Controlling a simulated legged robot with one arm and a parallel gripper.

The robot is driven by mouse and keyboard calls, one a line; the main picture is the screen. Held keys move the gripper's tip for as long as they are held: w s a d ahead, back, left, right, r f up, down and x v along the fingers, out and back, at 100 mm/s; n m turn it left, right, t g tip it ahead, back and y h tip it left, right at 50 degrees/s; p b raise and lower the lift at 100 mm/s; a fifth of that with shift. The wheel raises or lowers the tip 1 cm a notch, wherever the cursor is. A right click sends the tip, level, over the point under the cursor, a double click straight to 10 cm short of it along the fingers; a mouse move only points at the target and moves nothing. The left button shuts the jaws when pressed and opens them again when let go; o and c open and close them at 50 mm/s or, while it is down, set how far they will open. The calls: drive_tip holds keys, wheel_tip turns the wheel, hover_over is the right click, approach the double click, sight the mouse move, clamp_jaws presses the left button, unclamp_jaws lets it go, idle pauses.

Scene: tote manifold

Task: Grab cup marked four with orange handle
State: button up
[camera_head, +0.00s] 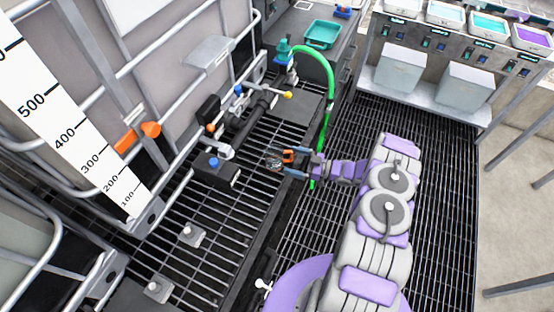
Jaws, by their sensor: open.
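I cannot make out a cup marked four in this view. Two orange pieces show on the tote's frame at the left, an orange handle-like piece (150,129) and another orange piece (125,141); neither can be read as a cup. My gripper (276,160) is open near the middle of the picture, over the dark grating. It has orange and dark parts at its end, too small to tell apart clearly. It is right of the small black box with a blue knob (214,163), apart from it.
A caged tote with a numbered scale (75,130) fills the left. A green hose (328,90) hangs close beside my gripper. A teal tray (322,34) is at the back. Grey bins (399,70) stand on a shelf at upper right. Open grating (440,190) lies right of my arm.

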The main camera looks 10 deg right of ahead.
drive_tip(key=shift+r+b+x, duration=0.15)
drive_tip(key=shift+b+x, duration=0.15)
drive_tip(key=shift+x, duration=1.1)
drive_tip(key=shift+r+b+x, duration=0.2)
drive_tip(key=shift+b+x, duration=0.1)
drive_tip(key=shift+x, duration=1.05)
drive_tip(key=c, duration=1.1)
drive_tip(key=shift+r, duration=0.1)
